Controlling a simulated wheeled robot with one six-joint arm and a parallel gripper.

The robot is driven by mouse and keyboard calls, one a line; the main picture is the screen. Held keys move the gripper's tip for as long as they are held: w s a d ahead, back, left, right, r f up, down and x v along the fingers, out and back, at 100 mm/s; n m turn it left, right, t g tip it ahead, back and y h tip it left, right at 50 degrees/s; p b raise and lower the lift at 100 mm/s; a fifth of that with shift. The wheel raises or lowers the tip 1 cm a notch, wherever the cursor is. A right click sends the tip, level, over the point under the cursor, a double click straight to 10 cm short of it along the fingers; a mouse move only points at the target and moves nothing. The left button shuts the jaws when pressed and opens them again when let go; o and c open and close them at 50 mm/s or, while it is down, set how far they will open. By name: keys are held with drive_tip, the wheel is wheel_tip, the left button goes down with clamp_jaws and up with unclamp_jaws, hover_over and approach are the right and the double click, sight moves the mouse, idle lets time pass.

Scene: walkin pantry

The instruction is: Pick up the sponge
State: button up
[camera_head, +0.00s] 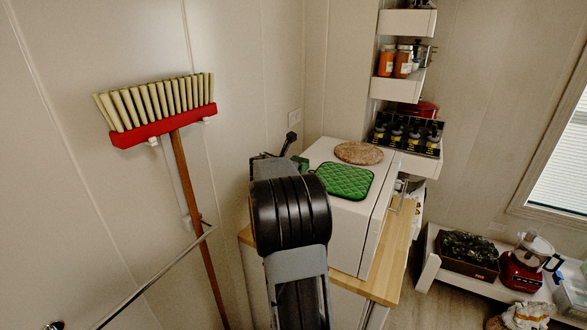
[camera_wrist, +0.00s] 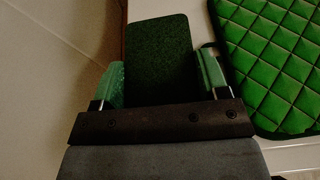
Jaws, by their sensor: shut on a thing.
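The sponge (camera_wrist: 157,38) is a dark green, flat block in the wrist view. It stands between the two green-padded fingers of my gripper (camera_wrist: 161,68), which is shut on it. The far part of the sponge sticks out past the fingertips, and its near end is hidden by the gripper's dark front bar. In the head view my gripper (camera_head: 298,163) is mostly hidden behind my arm, at the left side of the white appliance. I cannot clearly make out the sponge there.
A green quilted pad (camera_head: 345,181) and a round brown mat (camera_head: 359,153) lie on the white appliance (camera_head: 368,218), which stands on a wooden counter (camera_head: 397,255). A red-headed broom (camera_head: 160,128) hangs on the left wall. Shelves (camera_head: 398,88) with jars rise behind.

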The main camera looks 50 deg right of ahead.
drive_tip(key=shift+r, duration=0.65)
wheel_tip(320, 180, up, 2)
drive_tip(key=shift+s+r, duration=0.1)
drive_tip(key=shift+r, duration=0.1)
drive_tip(key=s+a+r+b, duration=0.1)
drive_tip(key=s+a+r, duration=0.6)
drive_tip(key=s+r, duration=0.2)
drive_tip(key=shift+s+a+r, duration=0.15)
drive_tip(key=shift+s+a, duration=0.25)
drive_tip(key=shift+s, duration=0.85)
